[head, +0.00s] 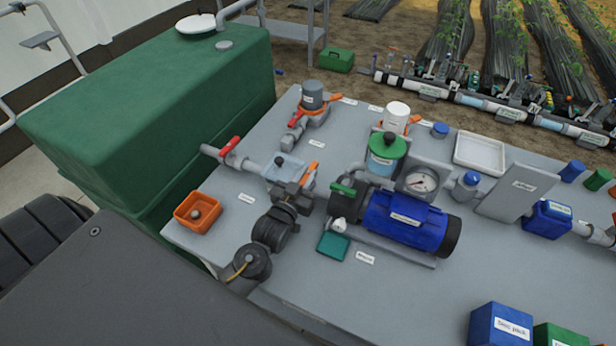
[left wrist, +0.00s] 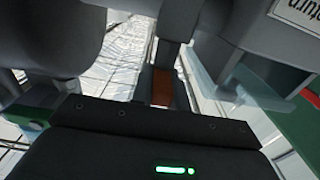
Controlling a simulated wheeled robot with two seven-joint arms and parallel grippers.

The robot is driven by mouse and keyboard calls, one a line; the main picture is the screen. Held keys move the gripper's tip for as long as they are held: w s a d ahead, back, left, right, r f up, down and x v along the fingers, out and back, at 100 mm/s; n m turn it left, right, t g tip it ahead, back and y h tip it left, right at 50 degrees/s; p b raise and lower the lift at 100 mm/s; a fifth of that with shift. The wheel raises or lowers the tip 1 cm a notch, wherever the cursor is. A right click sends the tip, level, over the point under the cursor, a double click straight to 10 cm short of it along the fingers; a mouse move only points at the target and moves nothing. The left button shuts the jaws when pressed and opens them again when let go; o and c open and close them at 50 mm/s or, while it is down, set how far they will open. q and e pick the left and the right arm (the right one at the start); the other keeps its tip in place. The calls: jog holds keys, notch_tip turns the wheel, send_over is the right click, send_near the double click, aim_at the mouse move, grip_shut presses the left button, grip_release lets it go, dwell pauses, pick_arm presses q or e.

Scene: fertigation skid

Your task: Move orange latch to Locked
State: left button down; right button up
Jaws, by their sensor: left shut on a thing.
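The orange latch (head: 307,181) sits on the right side of a grey unit with a clear lid (head: 284,166), in the middle of the head view. My left gripper (head: 292,200) reaches in from the lower left and is shut on the latch at the front of this unit. Its fingers hide much of the latch. In the left wrist view, an orange-brown piece of the latch (left wrist: 162,88) shows between grey parts. I cannot read the latch's position or a Locked mark. My right gripper is not in view.
A blue pump motor (head: 405,222) with a gauge (head: 421,181) stands close on the right. A red-handled valve (head: 229,147) and an orange tray (head: 197,212) lie to the left. A green tank (head: 150,110) stands behind. The front middle of the grey bench (head: 390,300) is clear.

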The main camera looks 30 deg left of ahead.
pick_arm(q)
jog(key=shift+a+r+m+h, duration=0.15)
jog(key=shift+m+h, duration=0.35)
jog(key=shift+h, duration=0.3)
jog(key=shift+a+m+h, duration=0.1)
jog(key=shift+m+h, duration=0.9)
jog(key=shift+h, duration=0.6)
jog(key=c, duration=1.4)
grip_release()
jog(key=shift+o, duration=0.2)
